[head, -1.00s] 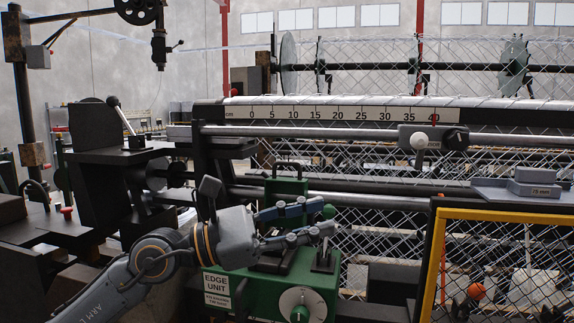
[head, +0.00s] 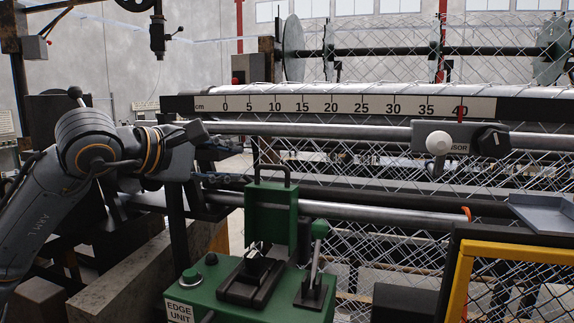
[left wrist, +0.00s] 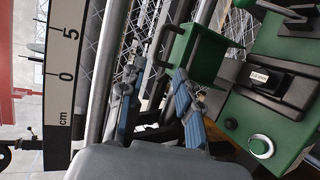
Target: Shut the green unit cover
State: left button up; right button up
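The green edge unit (head: 185,306) stands low in the middle of the head view and at right in the left wrist view (left wrist: 235,115). Its green cover (head: 270,212) stands upright, open, at the unit's back, with a black handle (head: 272,168) on top. The cover also shows in the left wrist view (left wrist: 206,55). My left gripper (head: 226,166) is left of the cover, near handle height. In the left wrist view its blue-padded fingers (left wrist: 155,88) are apart with nothing between them. They look clear of the cover. My right gripper is not in view.
A black clamp block (head: 252,277) and a lever (head: 313,285) sit on the unit's top. Metal rails (head: 400,215) run behind it. A sensor box (head: 460,140) hangs on the upper rail. A yellow-framed mesh guard (head: 462,275) stands at right.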

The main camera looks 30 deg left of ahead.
pick_arm(q)
jog(key=p, duration=0.3)
send_near(270, 167)
jog(key=w, duration=0.3)
jog(key=x, duration=0.2)
jog(key=p+x, duration=0.1)
jog(key=x, duration=0.1)
jog(key=shift+s+d+f, duration=0.15)
jog(key=shift+f, duration=0.1)
jog(key=p+x, duration=0.1)
jog(key=x, duration=0.2)
jog(key=shift+f, duration=0.1)
jog(key=shift+w+f+p, duration=0.1)
jog(key=shift+w+p, duration=0.2)
jog(key=shift+w+f, duration=0.1)
jog(key=shift+w, duration=0.05)
jog(key=shift+c, duration=0.4)
grip_shut()
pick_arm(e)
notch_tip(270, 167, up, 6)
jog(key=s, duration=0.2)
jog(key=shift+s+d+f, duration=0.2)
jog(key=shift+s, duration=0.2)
